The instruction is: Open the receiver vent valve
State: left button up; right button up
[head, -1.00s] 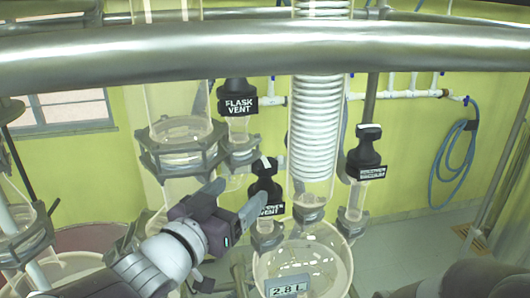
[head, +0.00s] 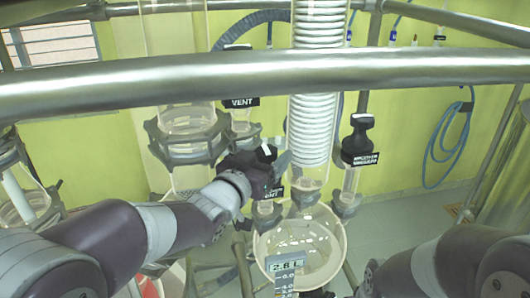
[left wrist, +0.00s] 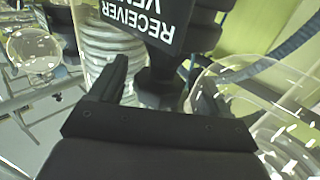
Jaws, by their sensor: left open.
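The receiver vent valve has a black handle and a tag reading "RECEIVER VE…" (left wrist: 145,20) in the left wrist view, partly cut off. In the head view its tag (head: 273,192) and handle are mostly hidden by my left gripper (head: 272,166). My left gripper (left wrist: 160,85) is open, with the valve's black lower body (left wrist: 160,82) between its fingers; I cannot tell whether they touch it.
The flask vent valve (head: 240,102) is behind and left, and another tagged black valve (head: 360,145) stands to the right. A glass coil condenser (head: 315,120) rises close beside the receiver vent. A thick metal rail (head: 400,70) crosses in front.

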pick_arm(q)
jog(key=shift+w, duration=0.1)
jog(key=shift+d, duration=0.1)
jog(key=c, duration=0.9)
jog(key=n+y+b, duration=0.1)
jog(key=b, duration=0.2)
jog(key=shift+f+t+y+b, duration=0.3)
jog(key=shift+f+t+b, duration=0.1)
jog(key=shift+c, duration=0.2)
jog(key=shift+d+n+t+y+b, duration=0.1)
jog(key=shift+n+t+y+b, duration=0.25)
jog(key=shift+n+y, duration=0.25)
jog(key=shift+r+n+y, duration=0.25)
jog(key=shift+n+y, duration=0.15)
jog(key=shift+y, duration=0.2)
jog(key=n+y+p, duration=0.1)
jog(key=y+p, duration=0.1)
jog(key=n+y+p, duration=0.2)
jog(key=r+n+y+p, duration=0.1)
jog(key=y+p, duration=0.1)
jog(key=y, duration=0.1)
jog(key=shift+t, duration=0.25)
jog(key=n+g+y+p, duration=0.1)
jog(key=n+y+p, duration=0.1)
jog(key=n+y, duration=0.1)
jog(key=shift+f+y, duration=0.15)
jog(key=shift+y, duration=0.25)
jog(key=shift+f+n+g+y+p, duration=0.1)
jog(key=shift+n+g+y+p, duration=1)
jog(key=shift+y, duration=0.6)
